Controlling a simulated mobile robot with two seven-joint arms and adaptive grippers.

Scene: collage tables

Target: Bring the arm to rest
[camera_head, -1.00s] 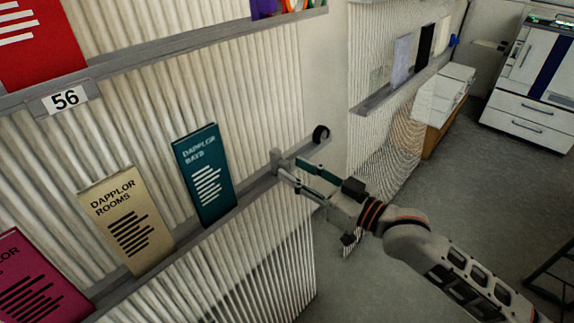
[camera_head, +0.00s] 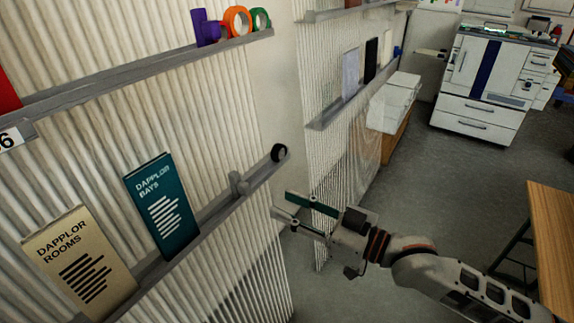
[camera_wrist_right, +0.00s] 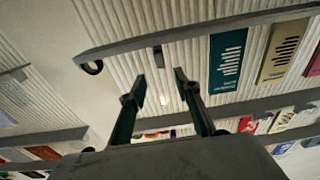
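My right gripper (camera_head: 281,204) is in the middle of the head view, its arm coming in from the lower right. It is open and empty, out in front of the wall shelf (camera_head: 212,215) and apart from it. My left gripper is not in view.
A teal book (camera_head: 163,208) and a cream book (camera_head: 78,262) stand on the shelf. A black ring (camera_head: 279,153) sits at its right end. A wooden table (camera_head: 552,240) is at right. Open floor lies beyond the arm.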

